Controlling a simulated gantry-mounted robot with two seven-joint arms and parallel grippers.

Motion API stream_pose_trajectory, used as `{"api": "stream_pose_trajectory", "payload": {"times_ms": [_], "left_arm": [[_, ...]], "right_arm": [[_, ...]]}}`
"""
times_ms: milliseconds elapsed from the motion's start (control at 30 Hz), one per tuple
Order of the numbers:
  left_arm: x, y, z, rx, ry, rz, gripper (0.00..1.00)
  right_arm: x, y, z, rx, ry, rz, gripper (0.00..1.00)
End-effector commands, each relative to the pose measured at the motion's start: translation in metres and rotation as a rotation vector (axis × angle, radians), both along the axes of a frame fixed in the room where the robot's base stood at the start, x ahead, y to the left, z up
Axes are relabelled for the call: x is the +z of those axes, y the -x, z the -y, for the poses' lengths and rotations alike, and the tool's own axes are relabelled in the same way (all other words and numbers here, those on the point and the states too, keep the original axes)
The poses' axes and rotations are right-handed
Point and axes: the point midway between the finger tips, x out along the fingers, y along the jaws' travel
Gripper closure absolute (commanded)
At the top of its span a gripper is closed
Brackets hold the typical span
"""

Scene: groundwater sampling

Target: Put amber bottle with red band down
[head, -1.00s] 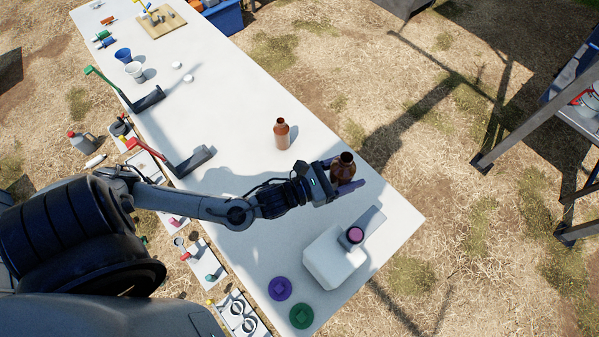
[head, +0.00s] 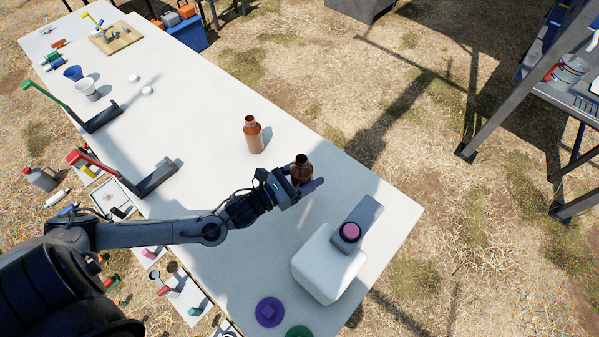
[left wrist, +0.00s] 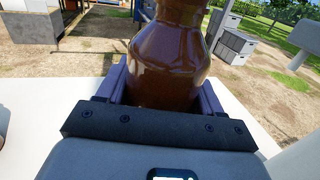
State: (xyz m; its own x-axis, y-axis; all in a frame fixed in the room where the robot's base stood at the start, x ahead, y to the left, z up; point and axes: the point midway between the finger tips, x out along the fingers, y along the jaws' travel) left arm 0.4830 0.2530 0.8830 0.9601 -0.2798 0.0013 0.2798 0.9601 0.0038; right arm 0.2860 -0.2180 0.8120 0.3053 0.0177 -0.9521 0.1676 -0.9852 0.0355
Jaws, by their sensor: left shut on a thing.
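My left gripper (head: 304,184) is shut on an amber bottle (head: 301,171), which is upright over the right part of the white table (head: 215,105). In the left wrist view the brown glossy bottle (left wrist: 167,62) fills the space between the purple fingers; its base is hidden and no red band shows. I cannot tell whether it touches the table. A second amber bottle (head: 253,137) stands on the table, up and left of the held one and apart from it. My right gripper is not in view.
A white device with a grey arm and pink top (head: 326,268) stands nearer the table's front right. A purple disc (head: 269,312) and a green disc (head: 299,332) lie beside it. A red-handled stand (head: 152,181) is at the left. Clear table lies around the held bottle.

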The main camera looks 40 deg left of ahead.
Motion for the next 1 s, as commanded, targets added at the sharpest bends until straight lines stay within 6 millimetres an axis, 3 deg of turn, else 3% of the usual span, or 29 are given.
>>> {"api": "stream_pose_trajectory", "payload": {"times_ms": [200, 400, 567, 833, 1000], "left_arm": [[-0.026, -0.024, -0.034, 0.002, 0.000, 0.002, 0.83], [-0.036, -0.035, -0.048, -0.001, 0.001, 0.002, 0.83], [-0.040, -0.037, -0.051, -0.001, 0.002, 0.001, 0.83], [-0.071, -0.037, -0.051, 0.000, 0.003, 0.001, 0.83], [-0.077, -0.037, -0.051, -0.001, 0.002, 0.003, 0.83]], "right_arm": [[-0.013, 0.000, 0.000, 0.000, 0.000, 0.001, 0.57], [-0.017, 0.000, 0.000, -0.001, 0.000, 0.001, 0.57], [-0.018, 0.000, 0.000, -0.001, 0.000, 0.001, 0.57], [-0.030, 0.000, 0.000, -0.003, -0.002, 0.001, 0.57], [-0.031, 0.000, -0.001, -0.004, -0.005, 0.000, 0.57]]}}
